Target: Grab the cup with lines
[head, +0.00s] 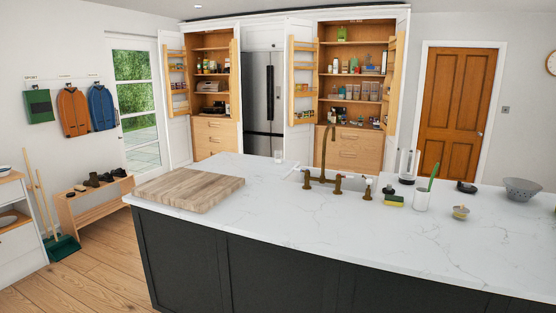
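No cup with clearly visible lines can be made out in the head view. A white cup-like holder (421,200) stands upright on the island counter at right, with a green-handled brush (434,177) in it; I cannot tell whether it has lines. A small bowl-like item (460,212) sits to its right. The open cupboards at the back, the left pantry (212,68) and the right pantry (353,75), hold several small items, too small to tell apart. Neither of my grippers is in view.
The white marble-topped island (300,235) spans the foreground. It bears a wooden board (190,188), a brass tap (325,160), a sponge (394,200) and a grey colander (522,190). A shoe bench (88,205) stands at left. Wooden floor (95,275) is open left of the island.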

